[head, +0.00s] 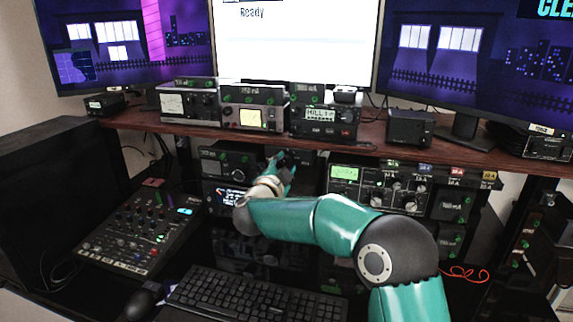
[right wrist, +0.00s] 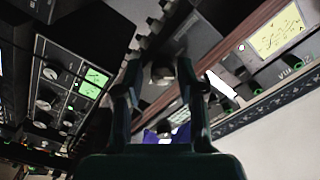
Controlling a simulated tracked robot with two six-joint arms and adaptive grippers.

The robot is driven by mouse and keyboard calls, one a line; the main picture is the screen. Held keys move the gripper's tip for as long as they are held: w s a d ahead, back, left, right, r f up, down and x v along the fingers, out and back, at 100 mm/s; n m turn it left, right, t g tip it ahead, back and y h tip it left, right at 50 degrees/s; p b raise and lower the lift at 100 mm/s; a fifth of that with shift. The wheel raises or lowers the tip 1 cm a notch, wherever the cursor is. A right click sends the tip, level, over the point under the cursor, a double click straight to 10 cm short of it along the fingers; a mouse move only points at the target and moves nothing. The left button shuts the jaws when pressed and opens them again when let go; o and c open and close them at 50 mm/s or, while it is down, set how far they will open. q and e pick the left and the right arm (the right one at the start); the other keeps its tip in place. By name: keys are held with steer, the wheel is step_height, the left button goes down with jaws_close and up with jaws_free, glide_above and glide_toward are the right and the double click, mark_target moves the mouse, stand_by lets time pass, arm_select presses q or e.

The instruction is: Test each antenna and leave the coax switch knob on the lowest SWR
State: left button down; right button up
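My right gripper (head: 283,163) reaches under the wooden shelf, at the front of a dark box (head: 312,160) that it partly hides. In the right wrist view my right gripper (right wrist: 159,72) has its two fingers apart. A small grey round knob (right wrist: 162,72) shows between them; I cannot tell whether the fingers touch it. It may be the coax switch knob, but its label and pointer are not readable. A meter with a lit yellow face (head: 250,118) stands on the shelf; a yellow meter (right wrist: 277,36) also shows in the right wrist view. My left gripper is out of view.
The wooden shelf (head: 385,138) hangs close above my right gripper. A radio with a green display (head: 345,173) and several knobs stands to its right. A mixer (head: 140,228), a keyboard (head: 255,297) and a mouse (head: 139,304) lie in front. The middle monitor (head: 298,45) reads "Ready".

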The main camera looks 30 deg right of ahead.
steer(key=shift+o, duration=0.5)
steer(key=shift+d+r, duration=0.15)
steer(key=shift+s, duration=0.1)
steer(key=v, duration=1.2)
steer(key=shift+c, duration=0.2)
jaws_close()
stand_by(0.6)
